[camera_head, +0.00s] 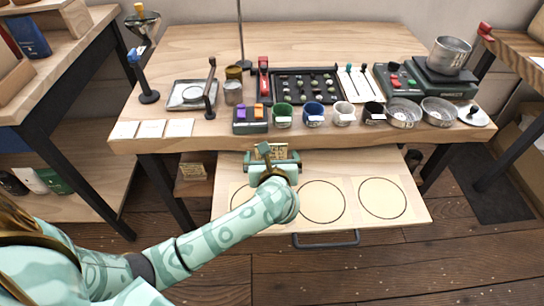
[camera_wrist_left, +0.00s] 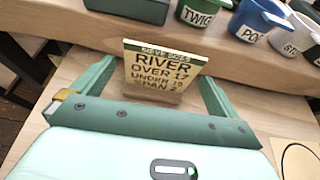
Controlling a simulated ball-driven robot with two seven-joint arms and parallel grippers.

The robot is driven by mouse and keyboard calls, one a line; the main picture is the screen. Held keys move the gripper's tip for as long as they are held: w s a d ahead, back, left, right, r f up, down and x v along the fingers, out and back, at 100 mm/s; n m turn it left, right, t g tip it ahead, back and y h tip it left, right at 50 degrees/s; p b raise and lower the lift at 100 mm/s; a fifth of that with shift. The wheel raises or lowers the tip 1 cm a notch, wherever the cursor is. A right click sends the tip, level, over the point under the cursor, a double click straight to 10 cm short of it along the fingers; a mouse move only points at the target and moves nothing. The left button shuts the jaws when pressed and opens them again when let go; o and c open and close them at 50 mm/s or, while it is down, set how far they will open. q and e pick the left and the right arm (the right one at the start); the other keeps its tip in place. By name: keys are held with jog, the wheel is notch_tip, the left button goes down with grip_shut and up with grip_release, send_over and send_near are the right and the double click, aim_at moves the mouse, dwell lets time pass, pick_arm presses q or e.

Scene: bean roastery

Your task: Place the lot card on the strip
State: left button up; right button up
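A cream card (camera_wrist_left: 160,75) with a green top band reads "SIEVE SIZES, RIVER, OVER 17, UNDER 15, SPAN 2". It stands upright on the pull-out board, and in the head view it shows (camera_head: 283,154) mostly behind my gripper. I cannot tell whether it is the lot card. My left gripper (camera_wrist_left: 160,85) is open, its fingers apart at the card's two sides, with a gap visible at the left. It also shows in the head view (camera_head: 272,160). Three pale squares (camera_head: 151,129) lie in a row at the table's front left; I cannot tell whether they are the strip.
The pull-out board (camera_head: 233,222) has several outlined circles. On the table (camera_head: 280,40) above stand labelled cups (camera_head: 313,114), metal pans (camera_head: 403,112), a scale (camera_head: 445,80) and a dark bean tray (camera_head: 308,86). The table's front edge lies just beyond the card.

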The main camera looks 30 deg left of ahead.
pick_arm(q)
jog(key=shift+s+r, duration=0.1)
jog(key=shift+r, duration=0.25)
jog(key=p+v, duration=0.4)
jog(key=v, duration=0.7)
jog(key=shift+s+d, duration=0.25)
jog(key=shift+d, duration=0.05)
pick_arm(e)
jog(key=r, duration=0.1)
jog(key=w+r, duration=0.1)
jog(key=r, duration=0.1)
jog(key=shift+w+a+r, duration=0.15)
jog(key=shift+a+r, duration=0.1)
jog(key=shift+r, duration=0.1)
